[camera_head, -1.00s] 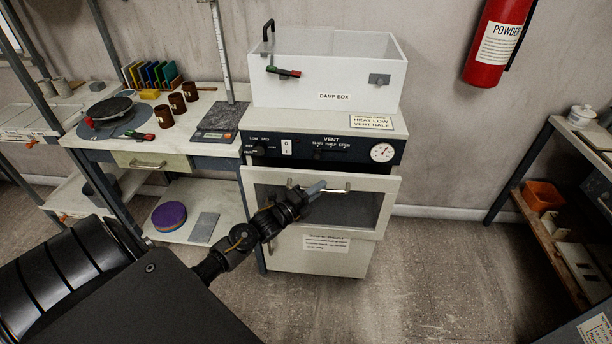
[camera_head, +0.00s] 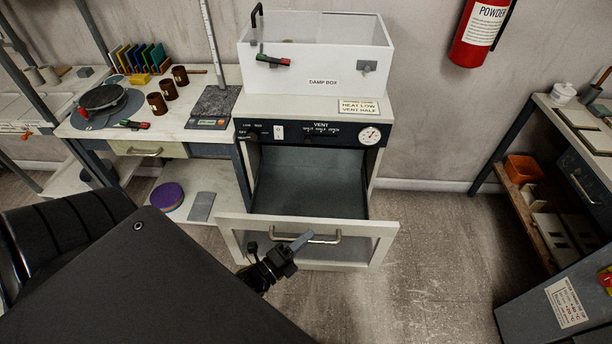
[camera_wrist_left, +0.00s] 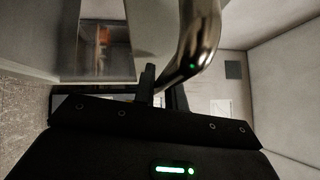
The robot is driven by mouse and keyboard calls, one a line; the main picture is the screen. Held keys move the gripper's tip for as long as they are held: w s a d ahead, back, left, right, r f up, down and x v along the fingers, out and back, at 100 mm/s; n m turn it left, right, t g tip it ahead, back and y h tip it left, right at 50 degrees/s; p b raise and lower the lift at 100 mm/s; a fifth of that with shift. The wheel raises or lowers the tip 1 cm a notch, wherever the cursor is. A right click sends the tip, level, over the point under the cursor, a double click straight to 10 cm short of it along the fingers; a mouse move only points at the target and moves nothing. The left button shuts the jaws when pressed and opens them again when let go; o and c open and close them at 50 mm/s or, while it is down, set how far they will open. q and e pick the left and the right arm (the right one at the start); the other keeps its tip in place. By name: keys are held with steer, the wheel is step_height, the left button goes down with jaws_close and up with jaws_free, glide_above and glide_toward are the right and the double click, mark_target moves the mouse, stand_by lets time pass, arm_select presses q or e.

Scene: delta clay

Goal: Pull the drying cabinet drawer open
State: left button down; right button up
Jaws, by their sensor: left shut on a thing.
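The drying cabinet (camera_head: 378,170) stands in the middle under the damp box. Its drawer (camera_head: 376,252) is pulled well out, and the dark inside shows behind the front. The drawer's metal bar handle (camera_head: 325,240) runs across the front; it also shows large in the left wrist view (camera_wrist_left: 193,50). My left gripper (camera_head: 298,242) is at the left part of the handle, shut on it. In the wrist view the left gripper's fingers (camera_wrist_left: 160,90) are around the bar. My right gripper is not in view.
The white damp box (camera_head: 315,65) stands on top of the cabinet. A worktable (camera_head: 185,115) with several brown cups is at left. A shelf (camera_head: 515,200) and grey box (camera_head: 555,295) stand at right. Floor right of the drawer is bare.

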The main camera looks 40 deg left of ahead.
arm_select(q)
steer(key=shift+s+d, duration=0.1)
steer(key=shift+s, duration=0.05)
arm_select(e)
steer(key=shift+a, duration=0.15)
arm_select(q)
steer(key=c, duration=1.5)
jaws_free()
steer(key=shift+o, duration=0.2)
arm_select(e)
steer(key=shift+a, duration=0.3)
